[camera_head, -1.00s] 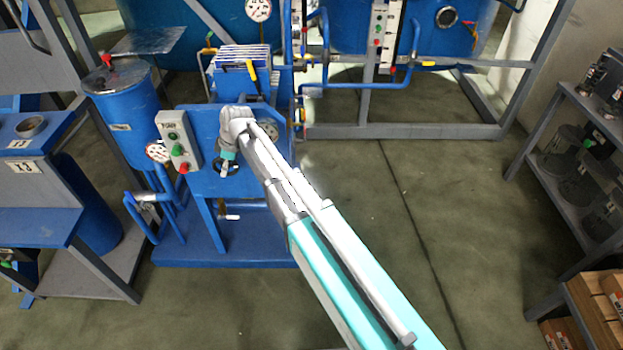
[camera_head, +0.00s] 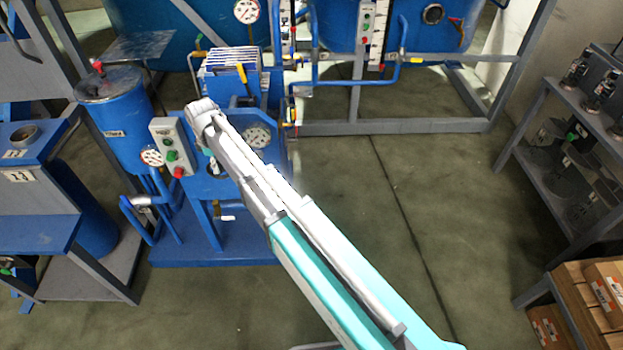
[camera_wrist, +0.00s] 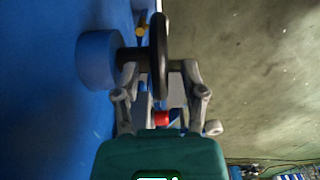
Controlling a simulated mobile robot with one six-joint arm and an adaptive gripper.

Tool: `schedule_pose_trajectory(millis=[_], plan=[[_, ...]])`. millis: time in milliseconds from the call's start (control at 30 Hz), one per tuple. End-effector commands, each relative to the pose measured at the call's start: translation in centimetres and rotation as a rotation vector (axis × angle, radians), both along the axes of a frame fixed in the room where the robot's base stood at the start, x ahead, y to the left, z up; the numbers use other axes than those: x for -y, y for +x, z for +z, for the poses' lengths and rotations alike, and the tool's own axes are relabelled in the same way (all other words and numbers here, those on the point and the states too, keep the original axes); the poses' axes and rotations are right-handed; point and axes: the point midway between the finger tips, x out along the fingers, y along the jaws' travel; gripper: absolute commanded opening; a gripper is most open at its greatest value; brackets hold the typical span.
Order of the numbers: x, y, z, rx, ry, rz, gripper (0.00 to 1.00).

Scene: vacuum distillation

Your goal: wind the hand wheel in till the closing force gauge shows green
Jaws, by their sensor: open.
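The dark hand wheel (camera_wrist: 160,55) shows edge-on in the wrist view, on a dark shaft from a round blue hub (camera_wrist: 98,60). My gripper (camera_wrist: 160,72) is open, with one finger on each side of the wheel's rim; contact cannot be made out. In the head view the wheel (camera_head: 214,168) is mostly hidden by my arm, on the front of the blue machine.
A grey control box (camera_head: 173,147) with green and red buttons stands just left of the wheel. Pipes and a blue tank (camera_head: 115,110) are further left. A shelf (camera_head: 560,150) stands at the right. The floor between is clear.

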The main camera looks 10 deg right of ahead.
Motion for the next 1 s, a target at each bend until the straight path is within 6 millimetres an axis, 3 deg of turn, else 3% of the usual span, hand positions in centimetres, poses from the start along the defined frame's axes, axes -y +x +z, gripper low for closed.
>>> schedule_pose_trajectory(millis=[33, 1000], plan=[[0.0, 0.0, 0.9, 0.0, 0.0, 0.0, 0.54], [0.0, 0.0, 9.1, 0.0, 0.001, 0.0, 0.54]])
